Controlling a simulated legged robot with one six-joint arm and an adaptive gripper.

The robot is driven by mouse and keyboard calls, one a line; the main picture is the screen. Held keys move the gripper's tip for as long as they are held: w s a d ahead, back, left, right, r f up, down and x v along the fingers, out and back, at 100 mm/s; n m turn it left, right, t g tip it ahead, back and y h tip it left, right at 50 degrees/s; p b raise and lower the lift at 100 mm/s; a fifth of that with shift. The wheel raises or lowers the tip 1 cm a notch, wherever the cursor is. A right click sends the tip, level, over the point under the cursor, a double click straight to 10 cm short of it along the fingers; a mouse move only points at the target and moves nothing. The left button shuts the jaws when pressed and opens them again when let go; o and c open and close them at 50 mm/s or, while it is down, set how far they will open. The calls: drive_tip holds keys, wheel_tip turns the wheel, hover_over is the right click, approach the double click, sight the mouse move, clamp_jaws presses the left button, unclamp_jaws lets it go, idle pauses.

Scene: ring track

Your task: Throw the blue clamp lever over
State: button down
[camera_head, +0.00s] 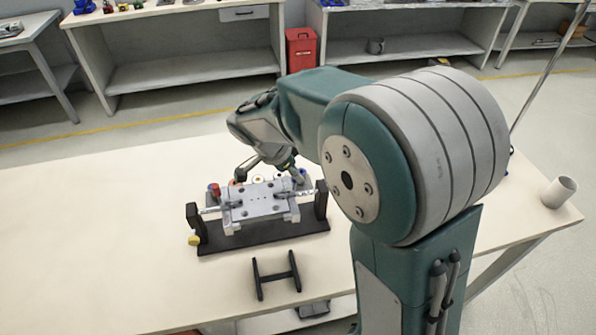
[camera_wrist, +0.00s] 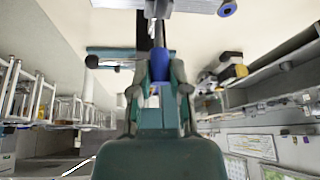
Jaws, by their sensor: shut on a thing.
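The clamp fixture is a grey plate (camera_head: 262,203) on a black base (camera_head: 265,238), on the pale table. The blue clamp lever's handle (camera_wrist: 160,68) shows between my fingers in the wrist view. My gripper (camera_wrist: 160,88) is shut on it, with a finger on either side. In the head view my gripper (camera_head: 296,172) points down behind the right end of the plate, and the jaws' contact there is too small to make out. A red knob (camera_head: 215,190) stands at the plate's left, and a yellow knob (camera_head: 194,240) is at the base's left end.
A small black H-shaped stand (camera_head: 277,275) lies in front of the fixture. A white cylinder (camera_head: 558,191) stands at the table's right edge. The table left of the fixture is clear. A red bin (camera_head: 300,49) and workbenches are beyond.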

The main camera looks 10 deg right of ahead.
drive_tip(key=shift+a+f, duration=0.1)
drive_tip(key=shift+a, duration=0.05)
idle(0.3)
drive_tip(key=c, duration=0.6)
unclamp_jaws()
drive_tip(key=shift+a, duration=0.1)
drive_tip(key=v, duration=1.2)
drive_tip(key=shift+a+f, duration=0.1)
drive_tip(key=shift+a, duration=0.05)
